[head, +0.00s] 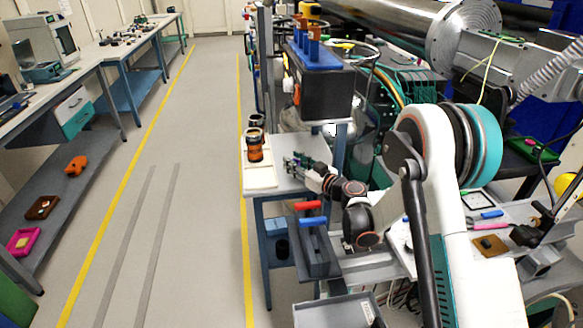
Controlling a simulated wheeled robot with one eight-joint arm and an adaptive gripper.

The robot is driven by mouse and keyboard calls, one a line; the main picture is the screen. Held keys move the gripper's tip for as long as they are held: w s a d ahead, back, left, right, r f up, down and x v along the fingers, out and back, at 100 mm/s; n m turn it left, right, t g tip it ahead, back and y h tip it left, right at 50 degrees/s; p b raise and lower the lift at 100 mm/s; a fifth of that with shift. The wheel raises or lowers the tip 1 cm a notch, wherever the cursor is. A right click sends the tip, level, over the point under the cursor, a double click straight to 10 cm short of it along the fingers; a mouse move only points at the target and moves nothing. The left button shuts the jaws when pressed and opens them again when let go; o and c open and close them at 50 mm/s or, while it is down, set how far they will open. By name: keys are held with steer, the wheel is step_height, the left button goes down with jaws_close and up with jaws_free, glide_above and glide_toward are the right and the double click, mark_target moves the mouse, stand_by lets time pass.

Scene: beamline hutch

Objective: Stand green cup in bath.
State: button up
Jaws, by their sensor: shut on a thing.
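My gripper (297,163) is low over the small white-topped table, beside an orange-banded dark cup and to its right. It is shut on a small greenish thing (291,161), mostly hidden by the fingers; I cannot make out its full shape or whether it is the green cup. No other green cup shows clearly. A black box with a blue top (322,88) stands behind my gripper, with several brownish upright pieces on it. It may be the bath, but I cannot tell.
The orange-banded cup (255,146) stands upright near the table's left edge, with another dark cup (256,121) behind it. A dark rack with red and blue handles (313,240) and a grey tray (335,312) are nearer. The floor aisle (190,190) at left is clear.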

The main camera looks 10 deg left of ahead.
steer(key=shift+w+a+f+b, duration=0.25)
steer(key=shift+w+a+f, duration=0.1)
steer(key=shift+f, duration=0.15)
steer(key=shift+w+a+f+b, duration=0.2)
steer(key=shift+w+a+f, duration=0.15)
steer(key=shift+f, duration=0.1)
steer(key=shift+s+r, duration=0.1)
steer(key=shift+r, duration=0.05)
steer(key=o, duration=1.1)
steer(key=shift+s+d+p, duration=0.25)
steer(key=shift+d+p, duration=0.05)
steer(key=shift+d, duration=0.05)
steer(key=p+v, duration=0.3)
steer(key=v, duration=0.8)
steer(key=shift+s, duration=0.15)
